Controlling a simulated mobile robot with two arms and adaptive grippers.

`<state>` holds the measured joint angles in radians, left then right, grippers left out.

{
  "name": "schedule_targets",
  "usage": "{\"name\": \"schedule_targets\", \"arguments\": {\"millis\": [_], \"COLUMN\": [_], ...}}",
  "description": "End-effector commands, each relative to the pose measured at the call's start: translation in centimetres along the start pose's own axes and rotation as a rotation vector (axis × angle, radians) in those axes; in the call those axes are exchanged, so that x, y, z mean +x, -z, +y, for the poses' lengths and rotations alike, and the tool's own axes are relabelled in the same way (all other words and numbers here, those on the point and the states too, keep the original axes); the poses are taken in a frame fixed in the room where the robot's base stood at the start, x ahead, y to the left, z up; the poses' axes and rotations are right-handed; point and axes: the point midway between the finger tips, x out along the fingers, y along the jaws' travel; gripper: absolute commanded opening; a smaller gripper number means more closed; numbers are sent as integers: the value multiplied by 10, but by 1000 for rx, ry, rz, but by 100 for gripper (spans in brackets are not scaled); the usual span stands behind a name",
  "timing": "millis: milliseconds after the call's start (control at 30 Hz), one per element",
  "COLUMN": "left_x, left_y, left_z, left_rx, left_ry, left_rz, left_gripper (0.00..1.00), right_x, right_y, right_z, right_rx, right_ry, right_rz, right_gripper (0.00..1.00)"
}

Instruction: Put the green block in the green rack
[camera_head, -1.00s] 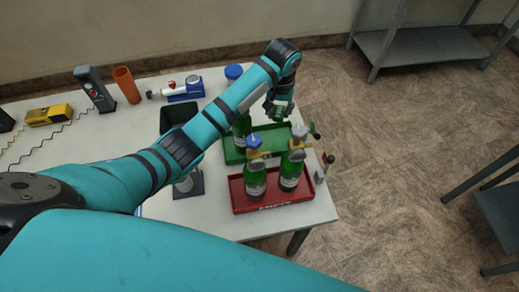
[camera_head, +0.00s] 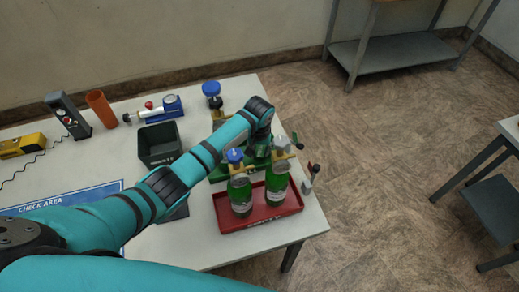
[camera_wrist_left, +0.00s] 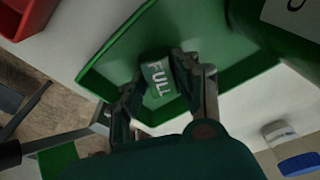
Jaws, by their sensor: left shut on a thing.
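The green block (camera_wrist_left: 158,84), with a white FULL label, is between the fingers of my left gripper (camera_wrist_left: 158,88) in the left wrist view. The gripper is shut on it. Behind the block is the floor of the green rack (camera_wrist_left: 112,62); I cannot tell whether the block touches it. In the head view the green rack (camera_head: 217,175) is partly covered by my left arm, and my left gripper (camera_head: 262,150) is low over its right part. The block cannot be made out there. A green bottle (camera_wrist_left: 265,35) stands at the rack in the wrist view. My right gripper is not in view.
A red rack (camera_head: 262,223) with two green bottles (camera_head: 240,195) stands in front of the green rack. A black bin (camera_head: 160,145) is to its left. A blue-capped item (camera_head: 211,92) stands behind. The table's right edge is close by.

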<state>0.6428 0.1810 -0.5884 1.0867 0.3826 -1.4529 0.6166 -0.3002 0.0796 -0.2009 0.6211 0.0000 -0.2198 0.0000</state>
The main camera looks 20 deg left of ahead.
Motion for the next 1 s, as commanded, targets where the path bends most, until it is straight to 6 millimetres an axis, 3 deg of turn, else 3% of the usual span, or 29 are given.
{"name": "schedule_targets", "arguments": {"millis": [367,400,567,833,1000], "left_x": [5,4,4,3,-14], "left_y": [-1,0,0,0,1], "left_z": [0,0,0,0,0], "left_rx": [0,0,0,0,1], "left_ry": [0,0,0,0,-2], "left_rz": [0,0,0,1,4], "left_gripper": [9,34,54,54,54], "right_x": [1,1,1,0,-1], "right_y": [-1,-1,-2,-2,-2], "right_z": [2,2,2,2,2], "right_rx": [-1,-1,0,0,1], "right_ry": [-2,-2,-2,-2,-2], "right_rz": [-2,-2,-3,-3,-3], "right_gripper": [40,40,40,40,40]}}
